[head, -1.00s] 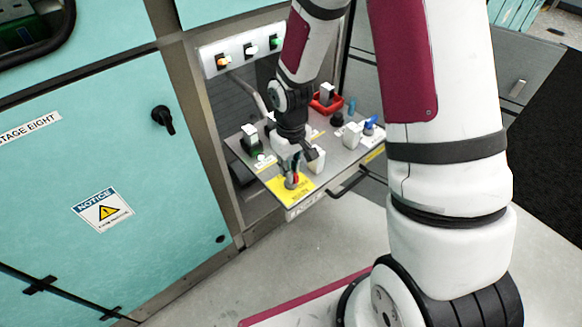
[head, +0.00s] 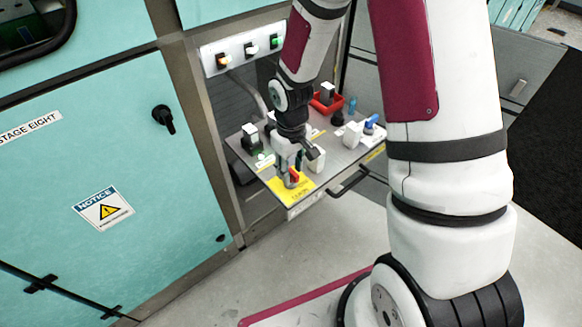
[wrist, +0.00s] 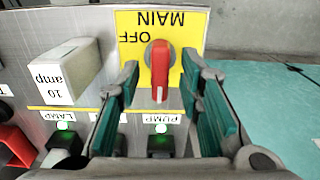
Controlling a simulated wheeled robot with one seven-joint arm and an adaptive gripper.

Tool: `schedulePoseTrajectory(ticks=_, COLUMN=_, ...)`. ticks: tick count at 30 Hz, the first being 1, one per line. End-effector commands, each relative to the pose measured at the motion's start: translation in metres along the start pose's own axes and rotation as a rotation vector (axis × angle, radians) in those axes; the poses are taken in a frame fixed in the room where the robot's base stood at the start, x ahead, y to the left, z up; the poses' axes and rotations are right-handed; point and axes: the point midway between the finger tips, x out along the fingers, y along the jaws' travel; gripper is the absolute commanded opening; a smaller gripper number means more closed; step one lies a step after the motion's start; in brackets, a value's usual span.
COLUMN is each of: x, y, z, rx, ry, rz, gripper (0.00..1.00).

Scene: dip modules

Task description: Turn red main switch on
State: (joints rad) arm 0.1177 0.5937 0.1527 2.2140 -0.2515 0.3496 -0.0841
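The red main switch (wrist: 161,68) is a rotary knob on a yellow plate (wrist: 190,45) marked MAIN and OFF, upside down in the wrist view. Its handle runs up and down in that picture, and OFF is printed to its upper left. In the head view the red switch (head: 293,176) sits at the panel's front corner. My gripper (wrist: 160,82) is open, with one teal-padded finger on each side of the handle and visible gaps between. In the head view my gripper (head: 288,162) is just behind the switch.
A white 10 amp block (wrist: 68,72) stands beside the yellow plate. Switches labelled LAMP (wrist: 68,150) and PUMP (wrist: 160,145) have green lights. A red tray (head: 327,104) and a blue-handled part (head: 371,122) are farther along the panel. A handle (head: 350,182) juts from the panel's front.

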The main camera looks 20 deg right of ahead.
Motion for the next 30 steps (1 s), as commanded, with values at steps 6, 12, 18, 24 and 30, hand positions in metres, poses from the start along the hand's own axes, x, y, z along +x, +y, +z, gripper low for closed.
schedulePoseTrajectory(ticks=6, x=-0.019, y=0.001, z=-0.001, rx=0.003, ry=0.004, rz=0.001, gripper=0.33)
schedulePoseTrajectory(ticks=12, x=-0.059, y=0.001, z=-0.001, rx=0.002, ry=0.006, rz=0.002, gripper=0.33)
schedulePoseTrajectory(ticks=18, x=-0.096, y=0.001, z=-0.001, rx=0.0, ry=0.004, rz=0.002, gripper=0.33)
schedulePoseTrajectory(ticks=24, x=-0.116, y=0.0, z=-0.001, rx=0.0, ry=0.002, rz=0.001, gripper=0.33)
schedulePoseTrajectory(ticks=30, x=-0.12, y=0.0, z=0.0, rx=-0.001, ry=0.0, rz=0.0, gripper=0.33)
